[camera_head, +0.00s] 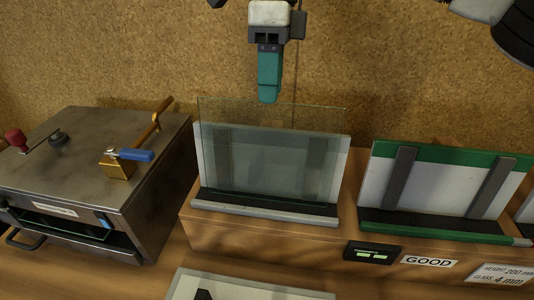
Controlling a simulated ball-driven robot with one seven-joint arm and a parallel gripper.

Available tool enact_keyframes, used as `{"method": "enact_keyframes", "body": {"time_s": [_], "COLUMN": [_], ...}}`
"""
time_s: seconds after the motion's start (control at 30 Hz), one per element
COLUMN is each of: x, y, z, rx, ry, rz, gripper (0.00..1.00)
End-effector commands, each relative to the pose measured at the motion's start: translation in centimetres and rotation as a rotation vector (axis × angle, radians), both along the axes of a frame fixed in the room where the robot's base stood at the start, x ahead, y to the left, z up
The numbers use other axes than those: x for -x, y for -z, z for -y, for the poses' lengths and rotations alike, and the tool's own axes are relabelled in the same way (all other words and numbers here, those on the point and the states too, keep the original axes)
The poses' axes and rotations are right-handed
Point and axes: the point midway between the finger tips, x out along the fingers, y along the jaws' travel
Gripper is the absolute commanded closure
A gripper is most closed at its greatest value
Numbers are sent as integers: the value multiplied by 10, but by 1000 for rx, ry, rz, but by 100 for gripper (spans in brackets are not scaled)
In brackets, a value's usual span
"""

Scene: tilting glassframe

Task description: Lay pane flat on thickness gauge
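A clear glass pane (262,160) stands upright, leaning a little, in a grey-white rack (250,209) with a dark ledge. My gripper (268,98) has teal fingers and points down at the pane's top edge, near its middle. The fingers line up one behind the other, so I cannot tell whether they are open, or touch or grip the glass. A pale flat plate (240,287) with a dark part on it is cut off by the bottom edge; it may be the thickness gauge. A small black box with a green display (372,252) is to its upper right.
A green-framed rack (438,240) stands at right behind a "GOOD" label (428,262), with a height and glass label (503,274) nearby. A metal box (90,170) with a brass lever and blue handle fills the left. A dark object (515,32) hangs at upper right.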

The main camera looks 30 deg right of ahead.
Motion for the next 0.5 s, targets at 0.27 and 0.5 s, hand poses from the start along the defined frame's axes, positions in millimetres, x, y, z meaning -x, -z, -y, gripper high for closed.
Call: {"method": "enact_keyframes", "body": {"time_s": [0.27, 0.5], "x": [2, 3], "y": [38, 44], "z": [-4, -5], "rx": [-1, 0], "ry": [-2, -1], "rz": [-2, -1], "gripper": [66, 66]}}
